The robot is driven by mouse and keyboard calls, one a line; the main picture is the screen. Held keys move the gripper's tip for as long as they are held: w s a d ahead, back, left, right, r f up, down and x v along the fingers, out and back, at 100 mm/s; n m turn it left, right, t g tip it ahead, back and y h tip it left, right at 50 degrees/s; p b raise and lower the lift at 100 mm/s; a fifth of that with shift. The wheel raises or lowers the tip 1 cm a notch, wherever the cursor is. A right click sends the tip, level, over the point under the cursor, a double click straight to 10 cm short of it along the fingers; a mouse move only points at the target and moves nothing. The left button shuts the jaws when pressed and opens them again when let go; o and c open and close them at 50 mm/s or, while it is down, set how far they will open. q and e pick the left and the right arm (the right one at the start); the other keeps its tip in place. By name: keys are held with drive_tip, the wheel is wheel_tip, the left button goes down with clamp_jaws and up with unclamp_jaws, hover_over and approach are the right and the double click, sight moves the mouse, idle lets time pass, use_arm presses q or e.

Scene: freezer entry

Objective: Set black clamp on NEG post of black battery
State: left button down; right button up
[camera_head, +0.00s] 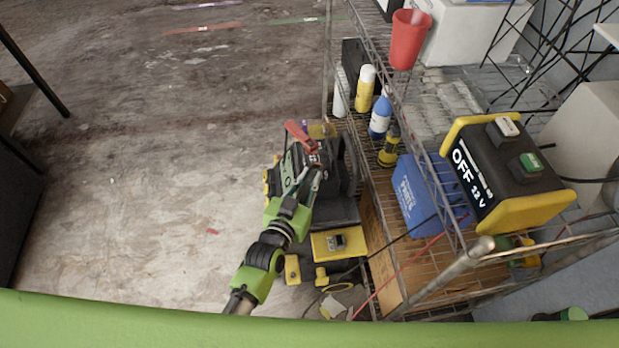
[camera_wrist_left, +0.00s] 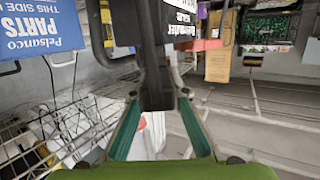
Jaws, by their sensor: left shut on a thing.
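In the head view my left gripper (camera_head: 314,182) reaches up from the bottom, over a dark battery-like block (camera_head: 340,208). A red clamp (camera_head: 301,136) shows just beyond the fingertips in the head view, at the top of the dark block. The NEG post cannot be made out; the gripper and clamps cover that area. My right gripper is not in view.
A wire shelf (camera_head: 440,190) stands close on the right. It holds a black and yellow 12 V charger (camera_head: 505,175) marked OFF, a blue bin (camera_head: 420,200), bottles and a red cup (camera_head: 408,40). Red and black cables cross its lower part.

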use_arm(q)
drive_tip(key=shift+f+b, duration=0.55)
drive_tip(key=shift+f, duration=0.25)
drive_tip(key=c, duration=1.9)
unclamp_jaws()
drive_tip(key=shift+f, duration=0.1)
drive_tip(key=v, duration=1.2)
